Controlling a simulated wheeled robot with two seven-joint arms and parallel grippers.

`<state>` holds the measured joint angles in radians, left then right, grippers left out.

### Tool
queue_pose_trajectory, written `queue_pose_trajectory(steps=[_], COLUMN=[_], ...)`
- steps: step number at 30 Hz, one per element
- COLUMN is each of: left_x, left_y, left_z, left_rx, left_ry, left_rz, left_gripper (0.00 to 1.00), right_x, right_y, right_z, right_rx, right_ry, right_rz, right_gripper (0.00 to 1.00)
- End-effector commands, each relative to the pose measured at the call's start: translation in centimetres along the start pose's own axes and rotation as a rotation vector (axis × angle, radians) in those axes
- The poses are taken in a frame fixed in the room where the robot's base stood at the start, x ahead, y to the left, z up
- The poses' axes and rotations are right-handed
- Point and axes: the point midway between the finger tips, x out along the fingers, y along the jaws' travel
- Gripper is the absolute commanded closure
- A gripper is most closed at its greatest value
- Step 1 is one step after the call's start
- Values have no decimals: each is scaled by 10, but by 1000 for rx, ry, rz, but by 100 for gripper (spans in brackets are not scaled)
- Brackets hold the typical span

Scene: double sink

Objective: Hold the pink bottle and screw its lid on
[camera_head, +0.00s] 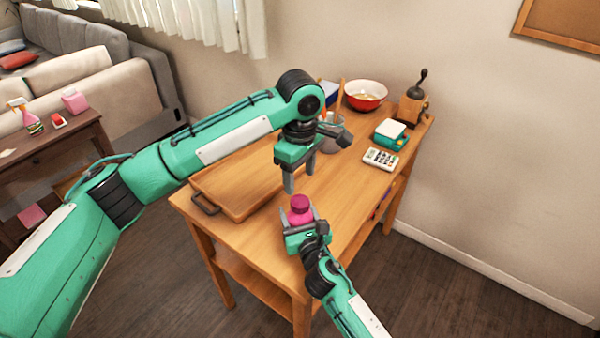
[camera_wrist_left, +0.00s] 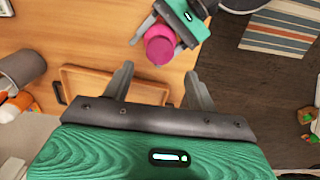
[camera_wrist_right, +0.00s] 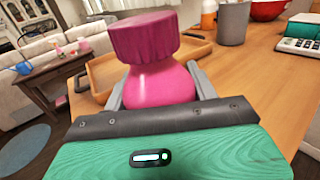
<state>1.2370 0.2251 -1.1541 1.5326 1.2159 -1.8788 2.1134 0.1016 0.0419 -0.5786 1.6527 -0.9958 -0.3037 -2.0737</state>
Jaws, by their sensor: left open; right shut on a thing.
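The pink bottle (camera_head: 300,218) stands upright near the front end of the wooden table. My right gripper (camera_head: 302,222) is shut around its body, which shows between the fingers in the right wrist view (camera_wrist_right: 158,86). The dark magenta lid (camera_wrist_right: 145,40) sits on top of the bottle; I cannot tell how tightly. The lid also shows in the left wrist view (camera_wrist_left: 160,50) beyond the fingers. My left gripper (camera_head: 299,178) is open and empty, pointing down, above and slightly behind the lid, apart from it. The bottle's base is hidden by my right gripper.
A wooden tray (camera_head: 250,205) with dark handles lies left of the bottle. Farther back stand a grey cup (camera_head: 338,134), a red bowl (camera_head: 366,95), a coffee grinder (camera_head: 413,105) and a calculator (camera_head: 380,159). The table right of the bottle is clear.

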Motion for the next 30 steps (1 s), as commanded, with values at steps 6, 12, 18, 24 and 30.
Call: queue_pose_trajectory(steps=[6, 12, 18, 24, 30], left_x=[0, 2, 23, 54, 75], left_y=[0, 0, 0, 0, 0], left_z=[0, 0, 0, 0, 0], left_rx=[-14, -13, -13, -14, -13], left_ry=[0, 0, 0, 0, 0], left_rz=[0, 0, -2, -2, -1], left_gripper=[42, 42, 42, 42, 42], right_x=[0, 0, 0, 0, 0], right_y=[0, 0, 0, 0, 0], right_z=[0, 0, 0, 0, 0], right_rx=[0, 0, 0, 0, 0], right_ry=[1, 1, 1, 1, 1], right_rz=[0, 0, 0, 0, 0], right_gripper=[100, 100, 100, 100, 100])
